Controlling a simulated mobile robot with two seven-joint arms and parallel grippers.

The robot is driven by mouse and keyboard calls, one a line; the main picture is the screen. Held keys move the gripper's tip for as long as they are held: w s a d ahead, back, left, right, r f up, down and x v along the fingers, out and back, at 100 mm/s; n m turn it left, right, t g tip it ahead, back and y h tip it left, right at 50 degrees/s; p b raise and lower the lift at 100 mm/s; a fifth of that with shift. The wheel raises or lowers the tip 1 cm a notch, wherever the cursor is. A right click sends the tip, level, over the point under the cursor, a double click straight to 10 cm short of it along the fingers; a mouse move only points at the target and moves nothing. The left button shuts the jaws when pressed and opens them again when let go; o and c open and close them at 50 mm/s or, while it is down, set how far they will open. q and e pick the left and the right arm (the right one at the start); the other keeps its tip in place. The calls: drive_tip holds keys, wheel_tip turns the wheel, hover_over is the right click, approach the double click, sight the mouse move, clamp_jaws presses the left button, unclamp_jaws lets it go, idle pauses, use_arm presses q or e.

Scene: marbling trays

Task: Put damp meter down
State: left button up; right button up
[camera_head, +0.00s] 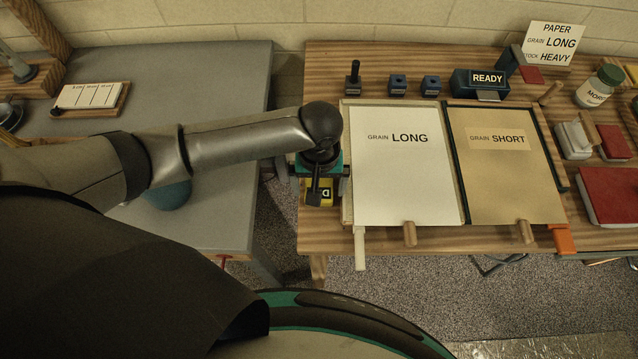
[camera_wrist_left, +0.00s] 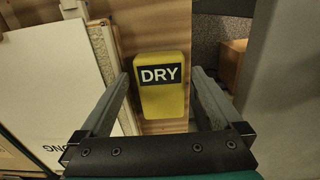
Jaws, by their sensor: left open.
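The damp meter (camera_wrist_left: 163,104) is a yellow block with a black label reading DRY. In the left wrist view it lies on the wooden table, label facing the camera. In the head view only part of the damp meter (camera_head: 319,193) shows below my left gripper (camera_head: 320,172), at the table's left end. My left gripper is open; in the left wrist view its two fingers (camera_wrist_left: 160,76) stand on either side of the meter, with gaps visible. My right gripper is not in view.
The LONG sheet tray (camera_head: 346,204) lies just right of the meter, with the SHORT sheet (camera_head: 500,198) beyond. A READY box (camera_head: 481,83) and small blue stamps (camera_head: 397,85) stand behind. A grey table (camera_head: 215,75) is at left, across a gap.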

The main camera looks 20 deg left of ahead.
use_arm(q)
drive_tip(key=shift+r, duration=0.1)
wheel_tip(320, 180, up, 12)
drive_tip(key=p, duration=0.2)
idle(0.8)
